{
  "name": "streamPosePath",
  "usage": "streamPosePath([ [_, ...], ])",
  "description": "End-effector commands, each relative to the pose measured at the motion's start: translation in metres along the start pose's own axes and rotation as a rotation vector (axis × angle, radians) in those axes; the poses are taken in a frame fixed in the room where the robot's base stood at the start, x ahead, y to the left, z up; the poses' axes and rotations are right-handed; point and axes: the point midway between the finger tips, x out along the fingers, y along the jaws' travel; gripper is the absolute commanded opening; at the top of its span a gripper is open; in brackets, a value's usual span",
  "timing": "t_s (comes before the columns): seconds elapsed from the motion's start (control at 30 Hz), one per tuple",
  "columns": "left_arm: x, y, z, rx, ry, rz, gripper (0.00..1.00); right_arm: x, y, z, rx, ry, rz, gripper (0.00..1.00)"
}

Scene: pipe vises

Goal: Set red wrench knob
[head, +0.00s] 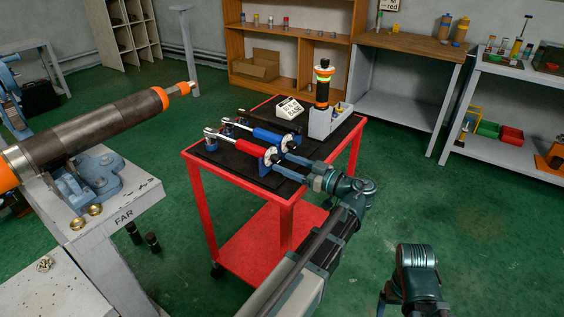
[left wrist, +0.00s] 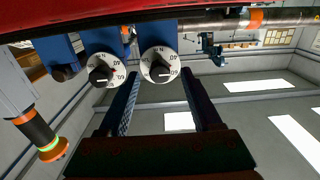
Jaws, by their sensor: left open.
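The red wrench (head: 236,143) lies on the black top of the red cart (head: 190,164), a white dial at its right end. The blue wrench (head: 273,137) lies behind it, with its own dial. In the left wrist view, which looks upside down, two white dials with black knobs show. The nearer-side one, by its place the red wrench knob (left wrist: 158,65), lies just beyond the fingertips, in line with the gap; the other dial (left wrist: 102,70) is to its left. My left gripper (head: 285,164) is open and empty at the cart's right edge. Contact with the knob cannot be told.
A stack lamp (head: 322,85) in a grey holder and a white sign (head: 289,108) stand at the cart's back. A vise (head: 95,175) with a large pipe (head: 85,128) is on a bench at left. Shelves and tables line the back. Green floor is open around the cart.

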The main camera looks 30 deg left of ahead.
Motion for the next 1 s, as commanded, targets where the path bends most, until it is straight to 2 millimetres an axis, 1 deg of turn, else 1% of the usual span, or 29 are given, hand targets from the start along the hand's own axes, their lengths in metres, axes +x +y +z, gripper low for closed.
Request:
streamPosePath([
  [0.03,0.007,0.0,0.0,0.0,0.0,-0.001,0.66,0.0,0.0,0.0,0.0,0.0,0.0,0.86],
  [0.1,0.013,0.0,0.0,0.0,0.0,-0.001,0.66,0.0,0.0,0.0,0.0,0.0,0.0,0.86],
  [0.2,0.019,0.0,0.0,0.0,0.0,0.0,0.66,0.0,0.0,0.0,0.0,0.0,0.0,0.86],
  [0.57,0.022,0.0,0.0,0.0,0.0,0.001,0.66,0.0,0.0,0.0,0.0,0.0,0.0,0.86],
  [0.6,0.022,0.0,0.0,0.0,0.0,0.001,0.58,0.0,0.0,0.0,0.0,0.0,0.0,0.86],
  [0.77,0.022,0.0,0.0,0.0,0.0,0.001,0.3,0.0,0.0,0.0,0.0,0.0,0.0,0.86],
  [0.9,0.022,0.0,0.0,0.0,0.0,0.001,0.04,0.0,0.0,0.0,0.0,0.0,0.0,0.86],
  [0.93,0.022,0.0,0.0,0.0,0.0,0.001,0.0,0.0,0.0,0.0,0.0,0.0,0.0,0.86],
  [1.0,0.022,0.0,0.0,0.0,0.0,0.001,0.0,0.0,0.0,0.0,0.0,0.0,0.0,0.86],
])
